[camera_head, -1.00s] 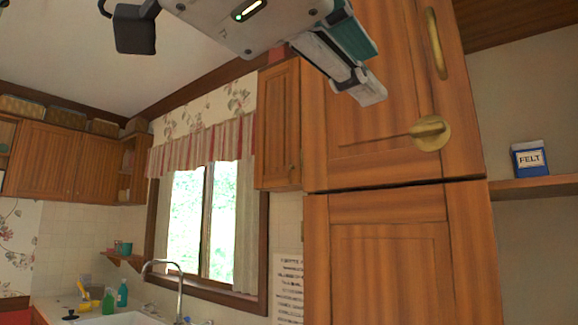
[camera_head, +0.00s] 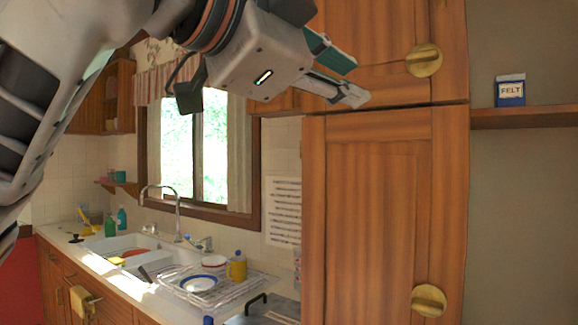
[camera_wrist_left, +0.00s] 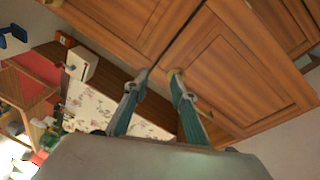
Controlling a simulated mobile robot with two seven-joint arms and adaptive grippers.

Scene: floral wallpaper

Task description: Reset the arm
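My left arm (camera_head: 60,80) comes in from the upper left in the head view, with its grey links and wrist across the top. My left gripper (camera_head: 347,80) is in front of the tall wooden cabinet (camera_head: 385,160), near the seam between its upper and lower doors. Its two green-sided fingers are apart with nothing between them. In the left wrist view the gripper (camera_wrist_left: 159,82) also shows spread fingers, with wooden cabinet doors (camera_wrist_left: 240,60) beyond. My right gripper is not in view.
A shelf (camera_head: 530,116) with a blue and white FELT box (camera_head: 510,91) is on the right. A counter with a sink (camera_head: 120,245), faucet (camera_head: 178,205) and dish rack (camera_head: 225,290) lies lower left. A window (camera_head: 195,150) is behind the arm.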

